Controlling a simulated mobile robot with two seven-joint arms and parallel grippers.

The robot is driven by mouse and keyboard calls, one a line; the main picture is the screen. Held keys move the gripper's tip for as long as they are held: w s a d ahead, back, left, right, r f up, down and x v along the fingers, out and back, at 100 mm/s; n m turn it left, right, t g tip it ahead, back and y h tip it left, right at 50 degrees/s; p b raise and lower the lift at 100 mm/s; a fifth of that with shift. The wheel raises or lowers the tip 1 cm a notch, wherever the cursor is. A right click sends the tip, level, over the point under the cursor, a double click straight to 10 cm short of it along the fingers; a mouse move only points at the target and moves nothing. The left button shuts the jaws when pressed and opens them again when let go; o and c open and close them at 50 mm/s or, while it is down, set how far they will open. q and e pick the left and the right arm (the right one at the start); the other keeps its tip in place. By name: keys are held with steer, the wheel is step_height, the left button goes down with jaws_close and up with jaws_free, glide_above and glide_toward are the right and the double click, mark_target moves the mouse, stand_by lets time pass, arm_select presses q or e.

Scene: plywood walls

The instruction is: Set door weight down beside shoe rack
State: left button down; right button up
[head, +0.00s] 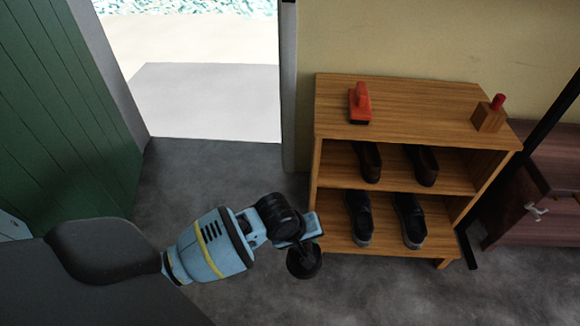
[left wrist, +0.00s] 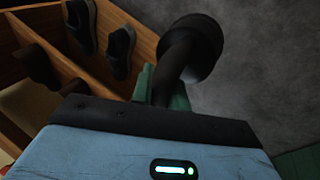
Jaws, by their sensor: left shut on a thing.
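The wooden shoe rack (head: 330,238) stands against the wall, with shoes on both shelves. My left gripper (head: 308,225) is just left of the rack's front left corner. It is shut on the door weight (head: 303,262), a dark piece with a thick round end. In the left wrist view the door weight (left wrist: 190,52) juts out past the green finger pads, its round end over the grey floor. I cannot tell whether it touches the floor. The rack (left wrist: 145,38) is to the left in that view. My right gripper is not in view.
A red-handled brush (head: 360,104) and a wooden block with a red top (head: 489,116) sit on the rack. A green door (head: 60,110) stands open at left beside a bright doorway (head: 205,100). Grey floor (head: 225,170) is clear between doorway and rack.

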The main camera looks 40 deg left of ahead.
mark_target(295, 274)
arm_select(q)
steer(key=shift+n+y, duration=0.4)
steer(key=shift+n, duration=0.4)
steer(key=s+f, duration=0.1)
steer(key=f, duration=0.3)
steer(key=s+f, duration=0.2)
steer(key=f, duration=0.2)
steer(key=s+f, duration=0.2)
steer(key=f, duration=0.2)
steer(key=shift+s+d, duration=0.1)
steer(key=s+d+f, duration=0.2)
steer(key=s+f, duration=0.6)
steer(key=shift+d+f+p, duration=0.15)
steer(key=shift+f+p, duration=0.15)
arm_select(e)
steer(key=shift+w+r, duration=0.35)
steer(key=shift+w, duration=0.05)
